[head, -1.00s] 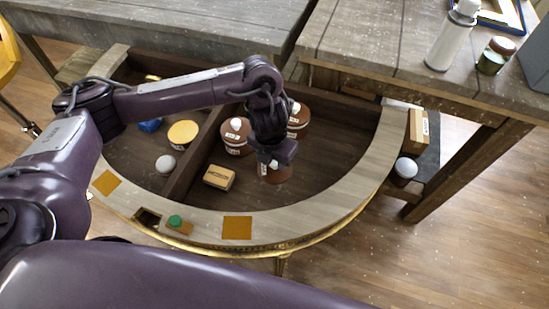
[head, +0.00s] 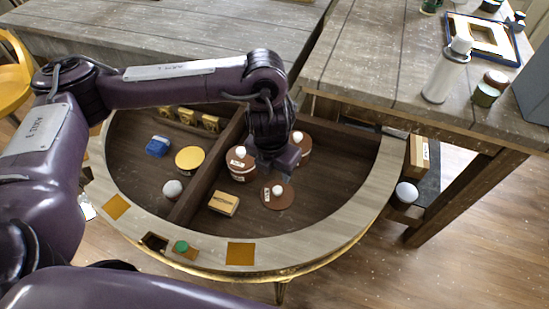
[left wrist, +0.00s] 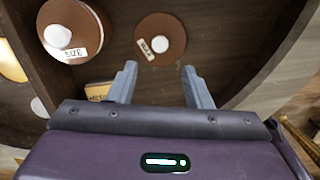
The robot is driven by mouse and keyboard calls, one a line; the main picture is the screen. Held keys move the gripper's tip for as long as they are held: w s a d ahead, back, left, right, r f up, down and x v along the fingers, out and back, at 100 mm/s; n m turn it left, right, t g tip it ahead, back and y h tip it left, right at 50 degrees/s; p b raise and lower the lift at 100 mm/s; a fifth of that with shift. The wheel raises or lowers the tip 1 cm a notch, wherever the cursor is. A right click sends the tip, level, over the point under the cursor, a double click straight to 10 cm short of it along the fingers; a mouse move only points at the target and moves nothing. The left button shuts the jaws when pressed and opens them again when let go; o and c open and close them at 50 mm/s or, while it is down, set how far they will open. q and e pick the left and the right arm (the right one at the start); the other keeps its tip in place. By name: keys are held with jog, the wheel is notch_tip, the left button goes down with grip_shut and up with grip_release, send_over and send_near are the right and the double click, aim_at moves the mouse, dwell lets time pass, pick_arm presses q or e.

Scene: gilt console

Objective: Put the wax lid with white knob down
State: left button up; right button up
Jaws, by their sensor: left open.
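The wax lid (head: 269,201) is a flat brown disc with a white knob and a small white label. It lies on the dark floor of the half-round console's right compartment, knob up, and also shows in the left wrist view (left wrist: 148,25). My left gripper (left wrist: 159,70) is open and empty, apart from the lid; its two grey fingers are spread with nothing between them. In the head view my left gripper (head: 279,168) hangs just behind and above the lid, its fingertips hard to make out. My right gripper is not in view.
Two brown pots with white knobs, one nearer (head: 238,170) and one behind (head: 305,155), stand behind the lid. A tan box (head: 223,203) lies to its left. A wooden divider (head: 200,185) splits the compartments. The floor right of the lid is clear.

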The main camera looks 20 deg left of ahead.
pick_arm(q)
jog(key=shift+s+r, duration=0.15)
jog(key=shift+r, duration=1.15)
